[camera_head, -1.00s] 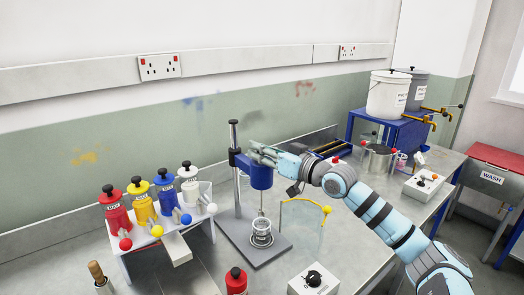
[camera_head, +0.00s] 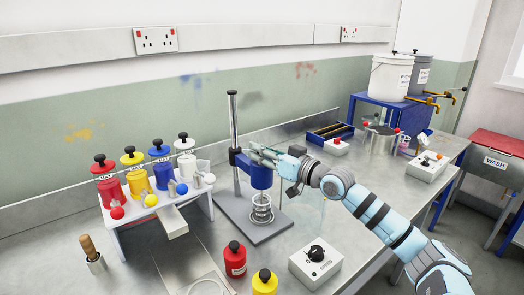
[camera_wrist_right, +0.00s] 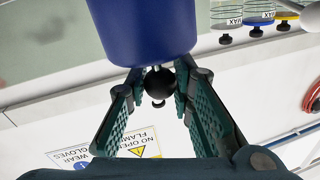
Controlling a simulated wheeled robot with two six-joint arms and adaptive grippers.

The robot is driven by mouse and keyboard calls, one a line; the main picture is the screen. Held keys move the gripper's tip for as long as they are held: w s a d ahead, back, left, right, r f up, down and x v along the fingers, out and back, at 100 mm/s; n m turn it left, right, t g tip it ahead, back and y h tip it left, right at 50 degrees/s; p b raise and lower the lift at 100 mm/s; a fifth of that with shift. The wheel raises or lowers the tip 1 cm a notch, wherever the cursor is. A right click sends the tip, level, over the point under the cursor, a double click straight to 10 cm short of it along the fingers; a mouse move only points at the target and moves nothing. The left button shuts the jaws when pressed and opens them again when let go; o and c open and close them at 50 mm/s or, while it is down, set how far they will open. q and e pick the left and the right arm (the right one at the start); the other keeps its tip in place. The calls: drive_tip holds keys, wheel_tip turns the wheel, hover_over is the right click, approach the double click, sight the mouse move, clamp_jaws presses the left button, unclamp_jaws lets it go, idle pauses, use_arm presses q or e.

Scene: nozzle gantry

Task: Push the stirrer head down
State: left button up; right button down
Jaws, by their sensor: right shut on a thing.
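The blue stirrer head (camera_head: 261,174) sits on an upright metal post (camera_head: 233,118) with a grey base plate (camera_head: 275,232). Its lower end is just above a small clear vessel (camera_head: 262,209), with only a short length of stirring shaft showing. My right gripper (camera_head: 258,152) is at the top of the head. In the right wrist view the gripper (camera_wrist_right: 160,80) is shut on a black ball knob (camera_wrist_right: 160,84), beside the blue head (camera_wrist_right: 140,25). My left gripper is not in view.
A rack with red, yellow, blue and white bottles (camera_head: 162,175) stands left. A red bottle (camera_head: 235,259), a yellow bottle (camera_head: 264,283) and a white control box (camera_head: 316,261) are in front.

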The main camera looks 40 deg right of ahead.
drive_tip(key=c, duration=1.4)
unclamp_jaws()
drive_tip(key=shift+f, duration=0.35)
drive_tip(key=shift+r, duration=0.2)
wheel_tip(320, 180, up, 10)
drive_tip(key=shift+f, duration=0.1)
drive_tip(key=shift+w, duration=0.1)
